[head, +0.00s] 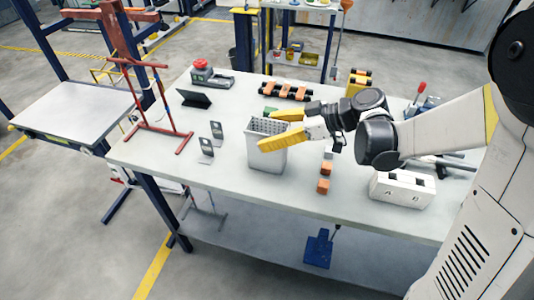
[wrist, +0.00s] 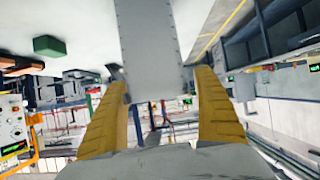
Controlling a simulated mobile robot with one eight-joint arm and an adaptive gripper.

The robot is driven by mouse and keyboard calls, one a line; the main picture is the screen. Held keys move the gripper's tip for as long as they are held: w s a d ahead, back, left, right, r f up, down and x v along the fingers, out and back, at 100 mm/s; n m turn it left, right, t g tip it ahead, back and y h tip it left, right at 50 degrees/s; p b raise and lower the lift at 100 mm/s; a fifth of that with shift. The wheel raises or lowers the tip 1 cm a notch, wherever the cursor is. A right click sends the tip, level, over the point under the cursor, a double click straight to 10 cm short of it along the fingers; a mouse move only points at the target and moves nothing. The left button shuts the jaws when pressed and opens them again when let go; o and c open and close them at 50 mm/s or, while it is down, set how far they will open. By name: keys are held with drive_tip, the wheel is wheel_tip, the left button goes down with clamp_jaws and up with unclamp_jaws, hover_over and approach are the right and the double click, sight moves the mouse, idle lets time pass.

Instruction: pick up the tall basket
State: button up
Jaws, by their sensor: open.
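The tall basket (head: 267,157) is a light grey, perforated, open-topped bin standing upright on the white table, near its front edge. My gripper (head: 275,129) comes in from the right at the basket's upper part. Its yellow fingers are spread, one over the near side of the basket and one towards its far side. In the wrist view the fingers of my gripper (wrist: 160,80) are apart, and the grey basket (wrist: 152,45) shows between their tips. I cannot tell whether either finger touches it.
Small orange-and-grey blocks (head: 324,185) and a white box (head: 402,190) stand to the right. A red frame (head: 158,128) and two small grey stands (head: 206,149) are at left. A green block (wrist: 48,46) is close by. Table (head: 225,118) left of the basket is partly clear.

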drive_tip(key=shift+w+a+f, duration=0.2)
drive_tip(key=shift+a+f, duration=0.05)
drive_tip(key=shift+a, duration=0.15)
drive_tip(key=shift+c, duration=0.3)
drive_tip(key=c, duration=1.5)
drive_tip(key=shift+o, duration=0.2)
drive_tip(key=shift+r, duration=0.1)
